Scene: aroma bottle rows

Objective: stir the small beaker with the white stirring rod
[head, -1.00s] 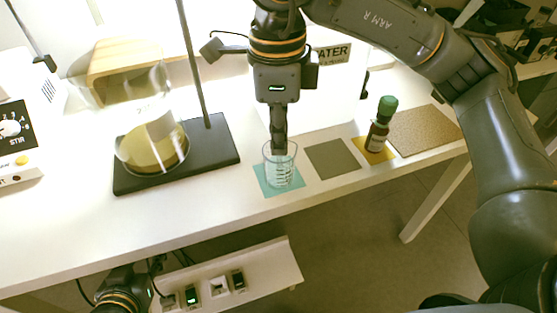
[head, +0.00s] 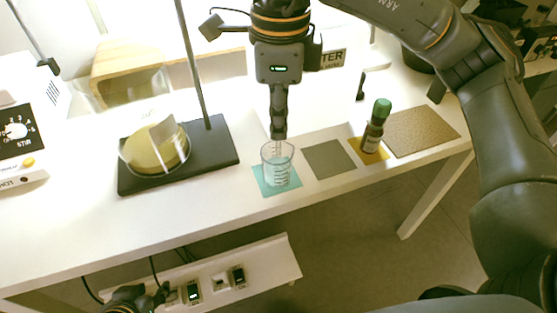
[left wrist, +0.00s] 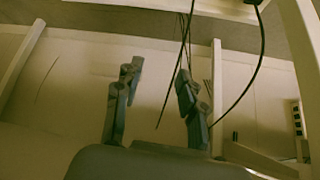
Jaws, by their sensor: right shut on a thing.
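The small clear beaker (head: 277,166) with dark graduation marks stands upright on a teal mat (head: 293,189) near the table's front edge. My right gripper (head: 279,134) is directly above the beaker's mouth, pointing down and shut on the white stirring rod (head: 279,147). Only a short, faint length of the rod shows below the fingers, reaching down into the beaker. Its lower end is hard to make out through the glass. My left gripper (head: 162,294) is low at the bottom left, in front of the table. The left wrist view shows its two fingers (left wrist: 158,78) apart and empty.
A green-capped brown bottle (head: 374,128) stands to the right. A grey mat (head: 328,159) and a cork mat (head: 422,130) are bare.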

